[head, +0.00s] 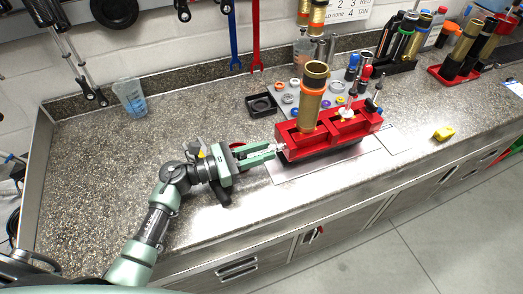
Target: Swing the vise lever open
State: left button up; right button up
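The red vise (334,136) sits on the counter right of centre, with a brass-coloured shock body (312,97) standing upright in it. A small pale metallic piece, which looks like the vise lever (279,147), shows at the vise's left end. My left gripper (273,149) reaches in from the left with its green fingers pointing right, tips at this piece. A narrow gap shows between the fingers, but whether they grip the piece is too small to tell. My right gripper is not in view.
A black square tray (262,105) lies behind the gripper. A grey mat (285,97) with small coloured parts is behind the vise. A clear cup (130,97) stands at the back left. A yellow object (443,133) lies to the right. The counter's left part is clear.

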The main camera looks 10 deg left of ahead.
pick_arm(q)
grip_shut()
dwell(1.2)
